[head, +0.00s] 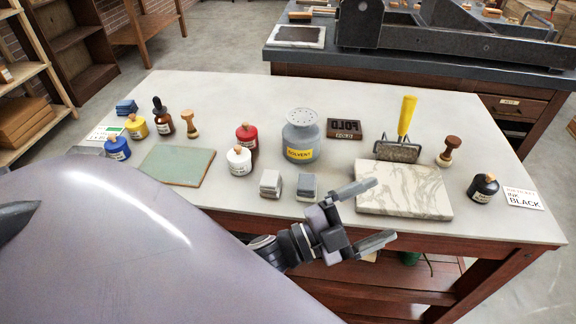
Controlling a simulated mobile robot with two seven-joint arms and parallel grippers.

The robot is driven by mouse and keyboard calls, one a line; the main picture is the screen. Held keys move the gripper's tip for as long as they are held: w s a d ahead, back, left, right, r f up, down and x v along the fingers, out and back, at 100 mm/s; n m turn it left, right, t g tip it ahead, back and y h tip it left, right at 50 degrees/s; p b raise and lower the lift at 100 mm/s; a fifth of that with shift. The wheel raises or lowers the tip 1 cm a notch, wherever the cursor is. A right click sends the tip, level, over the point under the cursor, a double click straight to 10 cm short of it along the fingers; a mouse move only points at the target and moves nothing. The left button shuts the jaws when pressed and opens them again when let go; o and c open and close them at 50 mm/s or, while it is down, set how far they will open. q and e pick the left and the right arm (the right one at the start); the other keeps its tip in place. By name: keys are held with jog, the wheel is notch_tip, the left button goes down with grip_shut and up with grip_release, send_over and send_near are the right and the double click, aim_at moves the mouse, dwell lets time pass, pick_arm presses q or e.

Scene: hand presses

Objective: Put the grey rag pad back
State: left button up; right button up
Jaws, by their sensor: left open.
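Two small folded pads sit side by side near the table's front edge in the head view: a pale grey pad (271,184) and a darker blue-grey pad (307,187). I cannot tell for sure which is the grey rag pad. A further greyish pad (88,151) is partly hidden behind my body at the left, and a blue folded pad (126,107) lies at the back left. My left gripper (383,209) is open and empty, fingers spread toward the right, at the front edge just right of the pads. My right gripper is out of view.
A marble slab (405,190) lies beside my left gripper, with a yellow-handled roller (398,150) at its back. A solvent can (302,137), red (247,137) and white (239,161) bottles stand behind the pads. A green mat (177,165) lies left.

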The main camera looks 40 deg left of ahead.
pick_arm(q)
jog(key=s+a+f+n+g+y, duration=0.3)
jog(key=s+f+n, duration=0.3)
jog(key=f, duration=0.4)
jog(key=s+a+f+n+g+y, duration=0.4)
jog(key=s+f+n, duration=0.3)
jog(key=f, duration=0.3)
jog(key=shift+a+f+n+y+p, duration=0.3)
jog(key=shift+f+n+y+p, duration=0.15)
jog(key=shift+y, duration=0.45)
